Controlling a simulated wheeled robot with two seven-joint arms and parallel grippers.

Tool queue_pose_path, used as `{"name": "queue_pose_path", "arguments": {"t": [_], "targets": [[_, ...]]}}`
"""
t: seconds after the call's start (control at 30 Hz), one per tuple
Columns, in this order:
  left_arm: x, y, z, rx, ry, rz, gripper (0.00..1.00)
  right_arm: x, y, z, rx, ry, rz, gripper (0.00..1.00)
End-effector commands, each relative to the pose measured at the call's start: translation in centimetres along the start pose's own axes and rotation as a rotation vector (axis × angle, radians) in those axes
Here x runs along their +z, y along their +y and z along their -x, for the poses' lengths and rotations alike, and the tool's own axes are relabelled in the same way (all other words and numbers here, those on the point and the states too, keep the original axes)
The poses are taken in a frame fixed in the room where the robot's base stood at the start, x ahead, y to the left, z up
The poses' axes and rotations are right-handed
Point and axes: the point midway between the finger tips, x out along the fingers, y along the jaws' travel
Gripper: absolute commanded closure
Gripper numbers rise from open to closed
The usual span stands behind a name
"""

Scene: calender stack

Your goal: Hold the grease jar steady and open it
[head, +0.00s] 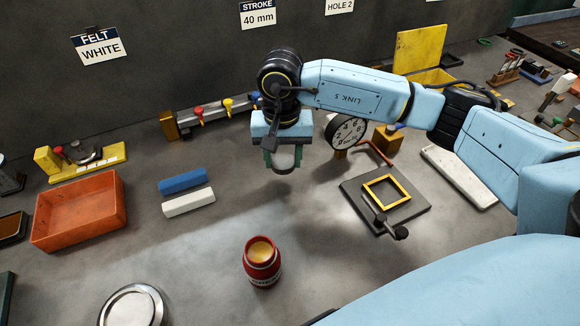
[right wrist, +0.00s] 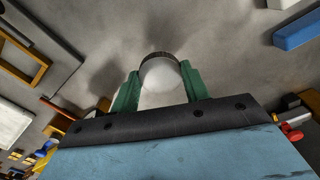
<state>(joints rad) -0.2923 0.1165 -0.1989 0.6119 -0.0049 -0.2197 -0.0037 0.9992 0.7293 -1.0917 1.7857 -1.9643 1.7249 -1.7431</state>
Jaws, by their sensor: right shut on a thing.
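The grease jar (head: 262,264) is a red jar with a pale label, standing upright on the grey bench at the lower middle of the head view. Its top is open and shows yellow-orange grease. My right gripper (head: 284,160) is above the bench, behind and apart from the jar. Its green fingers are shut on a round pale lid-like piece with a dark rim (right wrist: 160,72), seen between them in the right wrist view. My left gripper is not in view, and nothing is seen holding the jar.
A round silver dish (head: 132,306) lies left of the jar. A dark plate with a yellow frame (head: 414,207) is at right. Bench around the jar is clear.

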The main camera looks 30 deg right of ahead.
Motion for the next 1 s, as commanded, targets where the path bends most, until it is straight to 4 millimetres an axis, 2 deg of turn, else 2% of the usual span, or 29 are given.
{"name": "queue_pose_path", "arguments": {"t": [0.17, 0.4, 0.8, 0.83, 1.0], "targets": [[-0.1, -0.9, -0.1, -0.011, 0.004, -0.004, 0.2, 0.0, 0.0, -1.4, 0.0, 0.0, 0.0, 0.82], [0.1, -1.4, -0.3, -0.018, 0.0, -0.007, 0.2, 0.0, -0.1, -4.5, -0.001, -0.001, 0.001, 0.82], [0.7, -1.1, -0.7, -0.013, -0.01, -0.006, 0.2, 0.0, 0.0, -4.9, -0.001, 0.001, 0.002, 0.82], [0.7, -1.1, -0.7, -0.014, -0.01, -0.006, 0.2, 0.0, 0.0, -4.9, -0.001, 0.001, 0.002, 0.53], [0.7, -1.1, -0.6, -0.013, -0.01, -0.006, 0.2, 0.0, 0.0, -4.8, -0.001, 0.001, 0.002, 0.33]]}}
